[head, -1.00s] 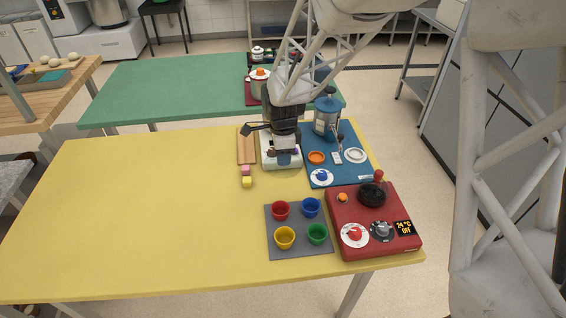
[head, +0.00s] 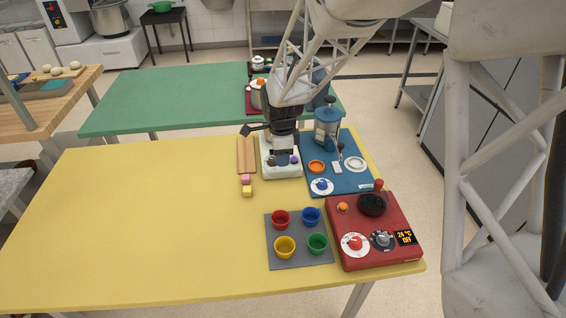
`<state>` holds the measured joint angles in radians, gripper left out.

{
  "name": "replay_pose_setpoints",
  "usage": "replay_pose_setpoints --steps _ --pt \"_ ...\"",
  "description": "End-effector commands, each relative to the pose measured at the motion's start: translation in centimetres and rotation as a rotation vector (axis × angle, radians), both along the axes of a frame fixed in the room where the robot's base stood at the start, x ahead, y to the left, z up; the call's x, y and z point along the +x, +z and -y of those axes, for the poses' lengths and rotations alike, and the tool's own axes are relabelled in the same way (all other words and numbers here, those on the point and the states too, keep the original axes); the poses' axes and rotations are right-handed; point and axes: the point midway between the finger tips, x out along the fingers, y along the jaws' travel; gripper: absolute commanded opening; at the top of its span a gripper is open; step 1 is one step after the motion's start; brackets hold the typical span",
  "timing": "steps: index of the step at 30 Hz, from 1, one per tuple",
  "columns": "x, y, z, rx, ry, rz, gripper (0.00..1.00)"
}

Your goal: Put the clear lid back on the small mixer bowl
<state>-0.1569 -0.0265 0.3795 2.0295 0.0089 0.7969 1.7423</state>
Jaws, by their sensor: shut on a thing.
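A white appliance (head: 283,170), which looks like the small mixer, stands on the yellow table. Its front shows small dark and purple knobs. My gripper (head: 282,151) points down over it and covers its upper part, so the bowl is largely hidden. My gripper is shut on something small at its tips. This appears to be the clear lid, but its outline is too faint to make out. I cannot tell whether the lid touches the bowl.
A wooden board (head: 246,154) and pink and yellow cubes (head: 247,190) lie left of the mixer. A blue mat (head: 350,184) with a blue press (head: 327,128) is close on the right. Nearer are a grey mat with cups (head: 300,258) and a red cooker (head: 355,258). The table's left is clear.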

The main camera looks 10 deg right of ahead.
Motion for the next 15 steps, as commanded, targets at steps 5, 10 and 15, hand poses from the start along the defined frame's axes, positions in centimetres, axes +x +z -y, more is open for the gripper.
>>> replay_pose_setpoints --steps 5,10,15 --pt "4.2 1.2 -0.1 -0.001 -0.04 0.003 0.06" --pt "9.2 2.7 -0.1 -0.001 -0.09 0.006 0.06" --pt "14.4 4.3 0.2 -0.001 -0.146 0.008 0.06"
